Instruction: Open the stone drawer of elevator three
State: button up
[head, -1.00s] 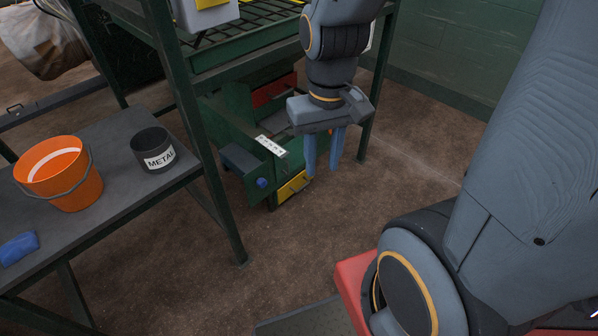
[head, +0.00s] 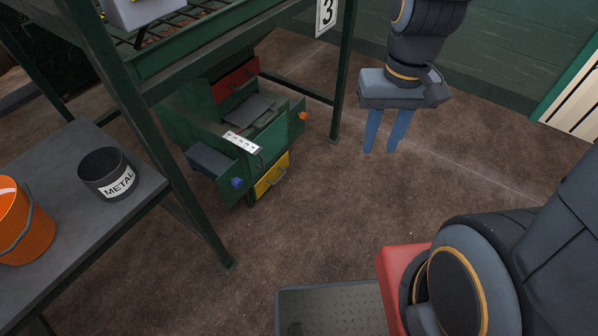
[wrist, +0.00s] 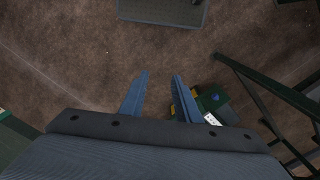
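The elevator stand with the "3" sign (head: 326,14) is a dark green frame. Under it is a green cabinet (head: 185,118) with a red front (head: 236,79), a yellow front (head: 272,177) with a metal handle, and parts with a blue knob (head: 237,182) and an orange knob (head: 303,116). A white label (head: 241,142) lies on it, too small to read, so I cannot tell which drawer is the stone one. My gripper (head: 384,148) points down, open and empty, right of the cabinet and apart from it. The wrist view shows its fingers apart (wrist: 157,90) and the cabinet (wrist: 223,113) right of them.
A table (head: 100,225) at left holds a black "METAL" pot (head: 107,174) and an orange bucket (head: 20,225). The stand's front leg (head: 205,220) rises between table and cabinet. Brown floor (head: 330,215) right of the cabinet is clear. A grey plate (head: 330,308) is at the bottom.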

jog(key=w+a+f+m+b, duration=0.2)
jog(key=w+a+f+b, duration=0.2)
jog(key=w+f+b, duration=0.95)
jog(key=w+a+f+m+b, duration=0.2)
jog(key=w+a+f+b, duration=0.2)
jog(key=w+f+b, duration=0.95)
jog(key=m+t+y+b, duration=0.1)
jog(key=m+y+b, duration=0.15)
jog(key=b, duration=1.65)
send_near(281, 177)
jog(key=shift+m+h, duration=0.45)
jog(key=f+b, duration=0.1)
jog(key=f, duration=0.1)
jog(key=a+f+b, duration=0.1)
jog(key=f+b, duration=0.1)
jog(key=f, duration=0.1)
jog(key=w+a+f+b, duration=0.1)
jog(key=f, duration=0.1)
jog(key=shift+f+b, duration=0.2)
jog(key=shift+b, duration=0.1)
jog(key=shift+c, duration=0.4)
grip_shut()
